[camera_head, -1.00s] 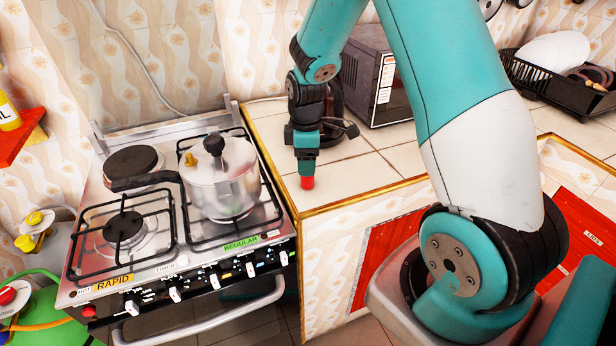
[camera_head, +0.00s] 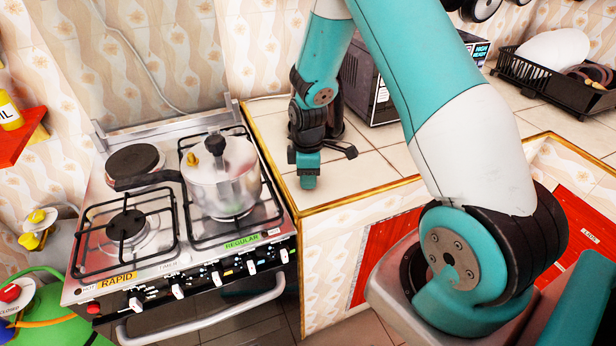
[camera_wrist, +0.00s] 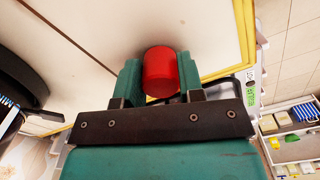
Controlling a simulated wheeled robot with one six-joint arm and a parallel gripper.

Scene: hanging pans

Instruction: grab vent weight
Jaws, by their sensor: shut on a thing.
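The vent weight (camera_wrist: 161,76), a small red cylinder, sits between the two green fingers in the wrist view. My gripper (camera_head: 307,180) points down at the front left part of the tiled counter (camera_head: 354,180), near its gold-trimmed edge. Its fingers are closed on the red weight, one on each side. In the head view the weight is hidden by the gripper. The fingertips look at or very close to the counter top. A silver pressure cooker (camera_head: 228,187) with a black knob, a yellow fitting on its lid and a long black handle stands on the stove.
The stove (camera_head: 180,261) with black grates adjoins the counter on the left. A microwave (camera_head: 379,103) stands behind my arm. A black dish rack (camera_head: 537,82) is at the far right. Bare tiles lie around the gripper's front and right.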

